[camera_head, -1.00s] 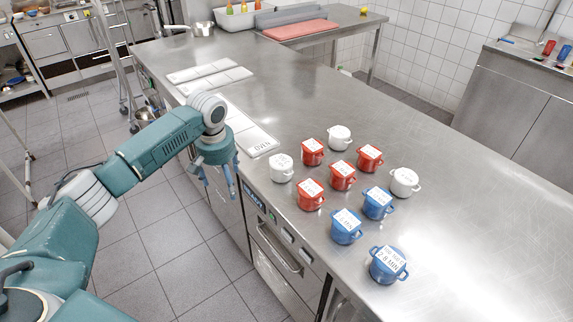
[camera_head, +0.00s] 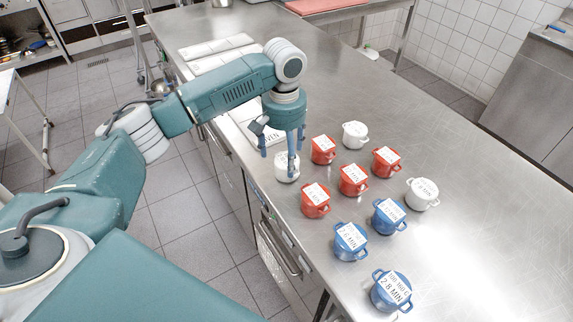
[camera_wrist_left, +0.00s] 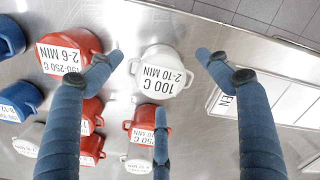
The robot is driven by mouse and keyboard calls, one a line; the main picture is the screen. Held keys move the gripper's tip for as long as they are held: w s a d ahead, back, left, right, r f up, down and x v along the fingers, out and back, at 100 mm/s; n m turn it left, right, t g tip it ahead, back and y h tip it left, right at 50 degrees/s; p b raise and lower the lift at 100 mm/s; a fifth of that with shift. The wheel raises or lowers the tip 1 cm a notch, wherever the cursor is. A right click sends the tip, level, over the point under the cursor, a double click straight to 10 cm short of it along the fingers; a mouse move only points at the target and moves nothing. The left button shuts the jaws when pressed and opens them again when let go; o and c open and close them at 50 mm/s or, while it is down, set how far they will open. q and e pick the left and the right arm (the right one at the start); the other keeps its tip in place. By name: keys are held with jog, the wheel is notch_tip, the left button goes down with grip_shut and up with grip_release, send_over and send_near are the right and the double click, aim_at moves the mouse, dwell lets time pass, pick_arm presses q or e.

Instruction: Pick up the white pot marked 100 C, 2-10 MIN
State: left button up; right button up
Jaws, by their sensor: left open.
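The white pot (camera_head: 283,175) stands upright on the steel counter, at the left end of the group of pots by the counter's front edge. In the left wrist view the white pot (camera_wrist_left: 165,80) carries an upside-down label reading 100 C, 2-10 MIN. My left gripper (camera_head: 279,165) points down over this pot, and its fingers hide part of it in the head view. In the left wrist view my left gripper (camera_wrist_left: 160,75) is open, with its fingers spread around the pot and nothing held. Whether any finger touches the pot I cannot tell. My right gripper is not in view.
Red pots (camera_head: 316,202) and blue pots (camera_head: 350,242) stand close by, with two more white pots (camera_head: 355,135) behind and to the right. A red pot (camera_wrist_left: 68,52) is near one finger. White labelled panels (camera_head: 225,62) lie beyond. The counter's right side is clear.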

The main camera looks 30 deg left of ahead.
pick_arm(q)
jog(key=shift+w+d+f+p, duration=0.1)
jog(key=shift+w+f+p, duration=0.15)
jog(key=shift+f, duration=0.25)
jog(key=shift+w+f+p, duration=0.1)
jog(key=shift+f+p, duration=0.2)
jog(key=shift+f, duration=0.2)
notch_tip(320, 180, down, 4)
jog(key=shift+w+r+p, duration=0.1)
jog(key=shift+r+p, duration=0.15)
jog(key=shift+p, duration=0.1)
jog(key=c, duration=1.5)
jog(key=shift+c, duration=0.2)
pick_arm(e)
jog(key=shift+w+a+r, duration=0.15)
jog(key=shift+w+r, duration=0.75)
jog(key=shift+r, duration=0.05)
pick_arm(q)
jog(key=shift+r, duration=0.1)
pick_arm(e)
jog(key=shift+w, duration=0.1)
